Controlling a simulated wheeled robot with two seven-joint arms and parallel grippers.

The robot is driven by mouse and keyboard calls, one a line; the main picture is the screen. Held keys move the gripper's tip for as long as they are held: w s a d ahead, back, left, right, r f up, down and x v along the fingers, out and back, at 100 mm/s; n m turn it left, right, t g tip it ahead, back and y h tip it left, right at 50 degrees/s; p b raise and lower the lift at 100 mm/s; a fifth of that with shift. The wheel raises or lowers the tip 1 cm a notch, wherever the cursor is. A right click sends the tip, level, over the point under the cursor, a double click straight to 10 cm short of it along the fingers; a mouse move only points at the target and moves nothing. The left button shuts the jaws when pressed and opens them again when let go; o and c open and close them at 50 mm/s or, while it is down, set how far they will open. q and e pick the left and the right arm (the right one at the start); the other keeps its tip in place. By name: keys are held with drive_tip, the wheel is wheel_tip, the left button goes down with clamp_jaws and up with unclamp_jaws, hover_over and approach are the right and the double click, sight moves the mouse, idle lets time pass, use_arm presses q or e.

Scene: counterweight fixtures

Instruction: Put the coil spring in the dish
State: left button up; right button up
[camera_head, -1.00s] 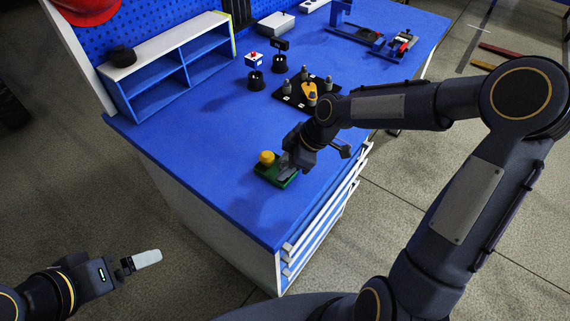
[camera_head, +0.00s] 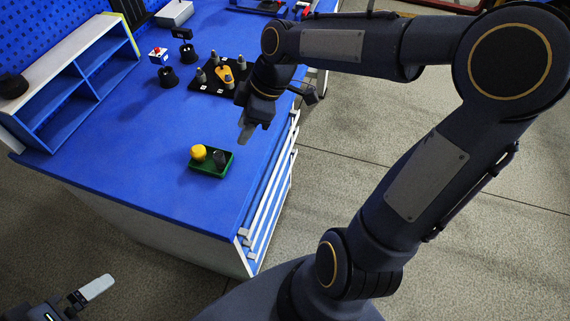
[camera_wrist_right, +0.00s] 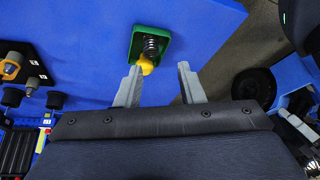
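The green dish (camera_head: 210,171) sits on the blue bench top near its front edge; it also shows in the right wrist view (camera_wrist_right: 136,46). The dark coil spring (camera_head: 220,157) stands in the dish beside a yellow knob-like piece (camera_head: 198,152). In the right wrist view the spring's coils (camera_wrist_right: 152,46) show inside the dish, with the yellow piece (camera_wrist_right: 146,66) nearer the fingers. My right gripper (camera_head: 248,130) is above the bench, clear of the dish. Its fingers (camera_wrist_right: 160,84) are apart with nothing between them. My left gripper (camera_head: 97,287) is low at left, off the bench; its finger gap cannot be made out.
A black board (camera_head: 212,82) with several grey weights and an orange piece lies behind the dish. A blue and white shelf (camera_head: 78,75) lines the left back. The bench left of the dish is clear.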

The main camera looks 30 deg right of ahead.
drive_tip(key=s+d+m+t+h, duration=0.1)
drive_tip(key=s+m+t, duration=0.2)
drive_tip(key=s+m, duration=1)
drive_tip(key=s, duration=0.4)
drive_tip(key=shift+m, duration=0.4)
drive_tip(key=shift+d, duration=0.1)
wheel_tip(320, 180, up, 3)
drive_tip(key=p, duration=0.3)
